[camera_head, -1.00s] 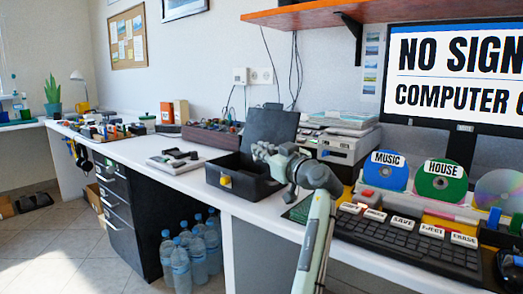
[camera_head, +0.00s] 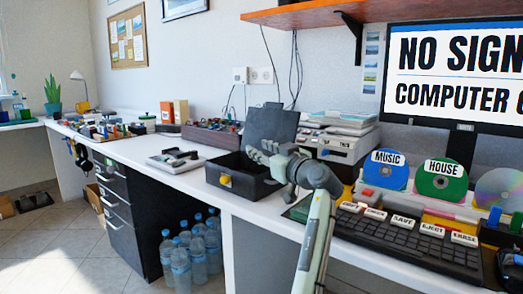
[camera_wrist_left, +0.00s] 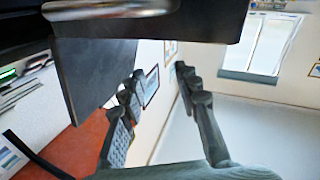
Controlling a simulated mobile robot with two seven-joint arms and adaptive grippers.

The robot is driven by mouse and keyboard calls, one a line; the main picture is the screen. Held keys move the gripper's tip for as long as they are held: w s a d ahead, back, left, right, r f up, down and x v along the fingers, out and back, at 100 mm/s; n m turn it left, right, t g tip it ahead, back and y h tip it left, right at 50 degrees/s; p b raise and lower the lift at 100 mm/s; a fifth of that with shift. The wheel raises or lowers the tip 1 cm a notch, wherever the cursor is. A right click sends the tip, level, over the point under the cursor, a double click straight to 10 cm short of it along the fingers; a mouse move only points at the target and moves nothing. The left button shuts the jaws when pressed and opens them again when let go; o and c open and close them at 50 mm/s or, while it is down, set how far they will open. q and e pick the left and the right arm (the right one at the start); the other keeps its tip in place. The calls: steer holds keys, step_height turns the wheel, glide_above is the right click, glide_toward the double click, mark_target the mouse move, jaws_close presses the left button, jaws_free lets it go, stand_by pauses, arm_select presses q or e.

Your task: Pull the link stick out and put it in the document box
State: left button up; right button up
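The document box (camera_head: 222,180) is taken to be the black box with a yellow latch on the white desk, its dark lid (camera_head: 270,124) standing open. My left gripper (camera_head: 258,152) is above the box's right side, in front of the lid. In the left wrist view my left gripper (camera_wrist_left: 158,88) has its fingers wide apart with nothing between them, and a dark panel, seemingly the lid, is close by. A small blue stick (camera_head: 493,217) stands upright at the right behind the keyboard; I cannot tell whether it is the link stick. My right gripper is not seen.
A keyboard (camera_head: 410,240) with labelled keys lies at the right. Discs marked MUSIC (camera_head: 386,170) and HOUSE (camera_head: 441,181) stand behind it, under a monitor (camera_head: 455,75). A shelf (camera_head: 345,14) overhangs the back.

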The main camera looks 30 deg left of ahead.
arm_select(q)
step_height(320, 180, up, 10)
stand_by(0.5)
stand_by(0.6)
